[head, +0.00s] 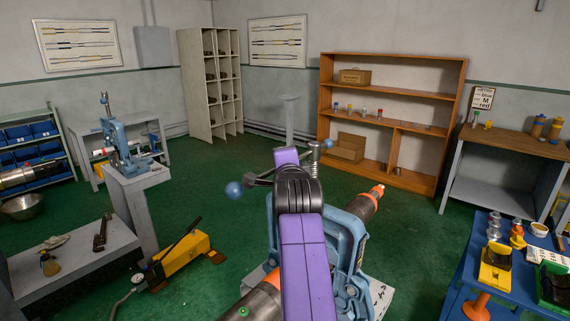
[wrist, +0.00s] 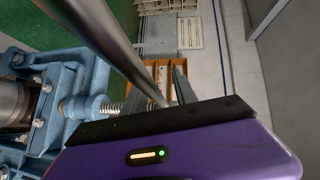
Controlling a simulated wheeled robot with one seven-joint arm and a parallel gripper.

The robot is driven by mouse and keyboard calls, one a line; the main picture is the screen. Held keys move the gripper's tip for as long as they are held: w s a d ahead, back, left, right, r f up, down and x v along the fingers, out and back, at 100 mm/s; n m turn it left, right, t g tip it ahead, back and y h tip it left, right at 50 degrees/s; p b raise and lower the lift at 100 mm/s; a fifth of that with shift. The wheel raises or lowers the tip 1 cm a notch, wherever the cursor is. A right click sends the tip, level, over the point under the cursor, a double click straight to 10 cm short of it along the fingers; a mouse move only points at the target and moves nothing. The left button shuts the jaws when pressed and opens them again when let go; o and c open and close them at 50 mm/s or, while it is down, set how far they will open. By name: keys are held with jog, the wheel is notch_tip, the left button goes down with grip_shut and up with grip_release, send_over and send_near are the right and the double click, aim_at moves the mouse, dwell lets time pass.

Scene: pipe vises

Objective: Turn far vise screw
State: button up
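Two blue pipe vises show in the head view. One vise (head: 343,240) is close in front of me, with a pipe (head: 368,203) through it. Its screw (head: 314,158) stands upright and carries a cross bar with blue balls, one ball (head: 234,190) at left and another at right. The other vise (head: 120,143) stands farther off at left on a grey pedestal.
A yellow pump (head: 180,258) lies on the green floor at left, near a grey bench (head: 75,255). A blue table (head: 465,285) with several small items is at right. A wooden shelf (head: 395,93) stands at the back. The floor between the vises is mostly open.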

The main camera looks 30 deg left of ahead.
jog(key=b+v, duration=0.2)
jog(key=v, duration=0.5)
jog(key=shift+s+d, duration=0.15)
jog(key=shift+s, duration=0.2)
jog(key=shift+r, duration=0.1)
